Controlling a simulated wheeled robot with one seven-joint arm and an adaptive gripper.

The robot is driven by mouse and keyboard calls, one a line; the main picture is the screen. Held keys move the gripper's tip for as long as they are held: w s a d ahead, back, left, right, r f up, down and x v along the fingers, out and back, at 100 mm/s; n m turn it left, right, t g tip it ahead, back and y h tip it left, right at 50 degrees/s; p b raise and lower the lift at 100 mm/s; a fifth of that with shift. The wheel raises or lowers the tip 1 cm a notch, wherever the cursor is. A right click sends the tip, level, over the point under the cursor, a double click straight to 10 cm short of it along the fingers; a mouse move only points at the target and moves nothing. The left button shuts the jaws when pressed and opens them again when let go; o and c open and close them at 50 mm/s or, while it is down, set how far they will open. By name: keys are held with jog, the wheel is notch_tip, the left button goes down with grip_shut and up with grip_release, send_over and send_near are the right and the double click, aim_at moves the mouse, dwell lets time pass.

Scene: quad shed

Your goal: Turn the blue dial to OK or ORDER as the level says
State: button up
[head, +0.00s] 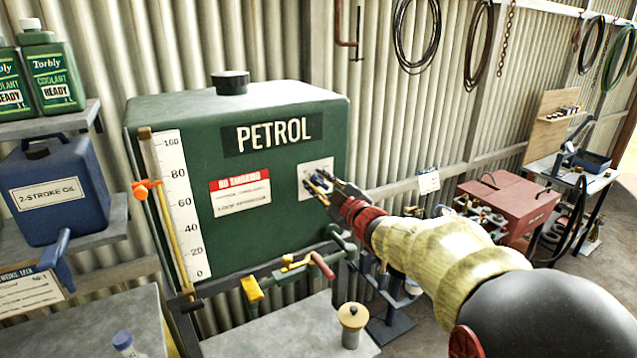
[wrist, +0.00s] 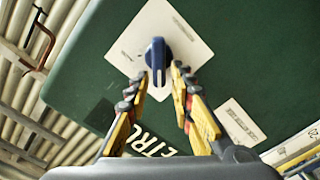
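The blue dial (wrist: 157,54) sits on a white square plate (wrist: 120,48) on the green petrol tank (head: 240,115). In the wrist view its grip points toward my gripper (wrist: 158,76). My gripper's fingers are apart, one on each side of the dial, with visible gaps. In the head view my gripper (head: 319,184) is at the plate (head: 318,167) and hides most of the dial. The plate's lettering is unreadable. A white level scale (head: 178,200) marked 0 to 100 stands at the tank's left, beside a yellowish tube (head: 166,225) with an orange marker (head: 146,188) near 70–80. I cannot tell the liquid level.
A pipe with a yellow-handled valve (head: 252,289) and a red lever (head: 322,265) runs below the tank. A blue oil can (head: 55,195) stands on the left shelf. A red box (head: 507,205) is at right. Concrete floor (head: 600,270) is open at far right.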

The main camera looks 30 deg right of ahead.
jog(key=shift+o, duration=0.6)
jog(key=shift+s, duration=0.1)
jog(key=shift+s, duration=0.35)
jog(key=s, duration=1.1)
jog(key=shift+d, duration=0.2)
